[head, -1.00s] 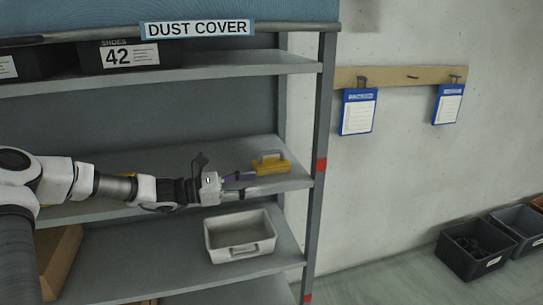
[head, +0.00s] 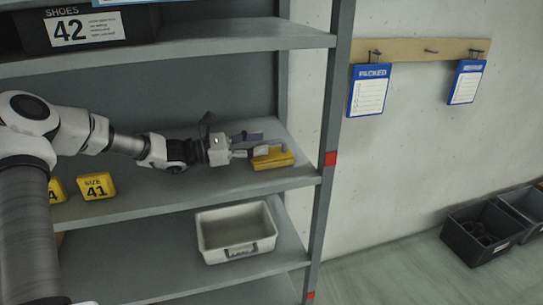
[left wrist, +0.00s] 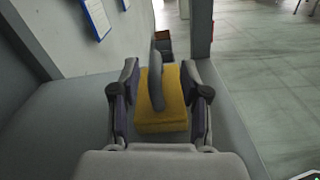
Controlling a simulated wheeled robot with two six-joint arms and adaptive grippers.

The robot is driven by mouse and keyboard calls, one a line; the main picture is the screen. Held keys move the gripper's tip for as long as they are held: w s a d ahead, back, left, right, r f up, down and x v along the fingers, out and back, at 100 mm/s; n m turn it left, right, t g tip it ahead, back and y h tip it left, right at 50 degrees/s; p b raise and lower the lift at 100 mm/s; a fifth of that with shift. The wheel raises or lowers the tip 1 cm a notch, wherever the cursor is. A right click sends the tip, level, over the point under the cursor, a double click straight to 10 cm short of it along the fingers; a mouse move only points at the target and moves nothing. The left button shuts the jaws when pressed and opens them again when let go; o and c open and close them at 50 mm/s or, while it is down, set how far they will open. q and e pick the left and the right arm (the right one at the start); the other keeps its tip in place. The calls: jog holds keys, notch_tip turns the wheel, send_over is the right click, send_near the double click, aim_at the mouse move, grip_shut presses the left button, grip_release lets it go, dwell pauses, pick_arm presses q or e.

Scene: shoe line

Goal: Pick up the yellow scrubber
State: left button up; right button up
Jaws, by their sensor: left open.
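The yellow scrubber (head: 272,160) with a grey handle lies on the middle shelf (head: 220,191), near its right end. In the left wrist view the scrubber (left wrist: 162,117) sits between the open fingers of my left gripper (left wrist: 160,105), its handle standing up along the middle. A gap shows on each side between the fingers and the scrubber. In the head view my left gripper (head: 258,144) reaches in from the left at the scrubber and hides part of its handle. My right gripper is not in view.
A white bin (head: 237,250) stands on the lower shelf. Yellow size tags (head: 96,187) show on the middle shelf's left part. A rack post (head: 328,160) stands right of the scrubber. A dark shoe box (head: 88,28) sits on the upper shelf. Dark crates (head: 482,232) stand on the floor.

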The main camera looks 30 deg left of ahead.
aim_at(264, 143)
pick_arm(q)
jog(key=w, duration=0.1)
jog(key=w+d, duration=0.1)
jog(key=w, duration=0.1)
jog(key=w+d+f, duration=0.1)
jog(key=shift+w+d, duration=0.2)
jog(key=shift+s+d+r, duration=0.15)
grip_shut()
